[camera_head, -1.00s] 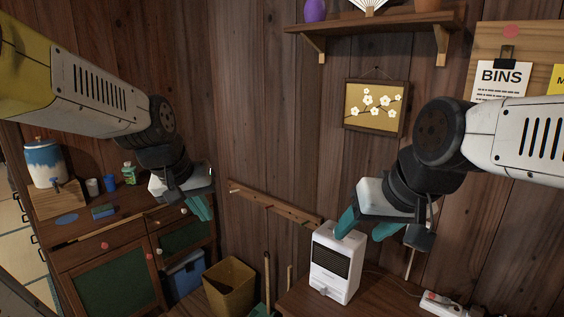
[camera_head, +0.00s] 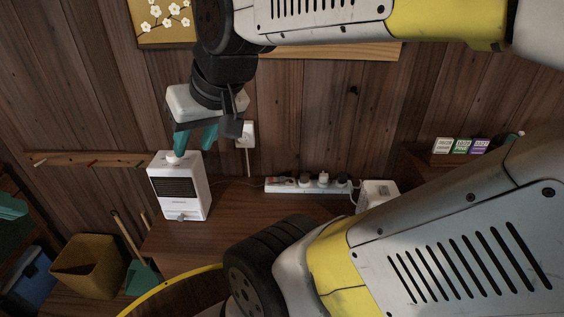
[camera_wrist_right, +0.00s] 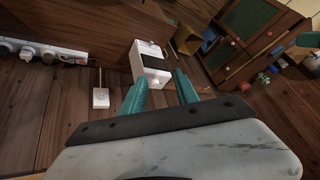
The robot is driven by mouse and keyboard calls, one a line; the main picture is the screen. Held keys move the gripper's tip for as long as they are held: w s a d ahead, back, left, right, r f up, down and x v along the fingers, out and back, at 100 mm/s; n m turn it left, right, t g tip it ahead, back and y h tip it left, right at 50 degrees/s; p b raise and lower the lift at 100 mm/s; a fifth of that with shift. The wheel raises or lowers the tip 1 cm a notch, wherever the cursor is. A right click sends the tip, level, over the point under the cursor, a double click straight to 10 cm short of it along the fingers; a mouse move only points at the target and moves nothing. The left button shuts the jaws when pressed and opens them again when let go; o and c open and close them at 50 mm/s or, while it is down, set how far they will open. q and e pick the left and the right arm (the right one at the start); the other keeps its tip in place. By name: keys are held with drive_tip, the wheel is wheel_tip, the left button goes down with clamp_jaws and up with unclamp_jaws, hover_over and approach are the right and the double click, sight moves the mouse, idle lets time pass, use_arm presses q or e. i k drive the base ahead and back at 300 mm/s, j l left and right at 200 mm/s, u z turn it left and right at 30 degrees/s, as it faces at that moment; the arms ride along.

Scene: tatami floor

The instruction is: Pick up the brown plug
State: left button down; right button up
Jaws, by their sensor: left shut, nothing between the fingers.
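A white power strip (camera_head: 285,187) lies on the wooden counter at the wall, with several small plugs in it. The plugs are too small to tell surely which is brown. The strip also shows at the upper left of the right wrist view (camera_wrist_right: 72,55). My right gripper (camera_head: 195,146) is open and empty, left of the strip, with its fingertips just above or at the top of a white heater-like box (camera_head: 180,190).
A wall outlet (camera_head: 245,135) with a cord is above the counter. A white box (camera_head: 378,192) stands right of the strip. A yellow bin (camera_head: 85,265) is on the lower left. My arm links cover the lower right. The counter between heater and strip is mostly clear.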

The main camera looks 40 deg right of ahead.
sight(304, 177)
drive_tip(key=z, duration=1.6)
drive_tip(key=i+z, duration=0.4)
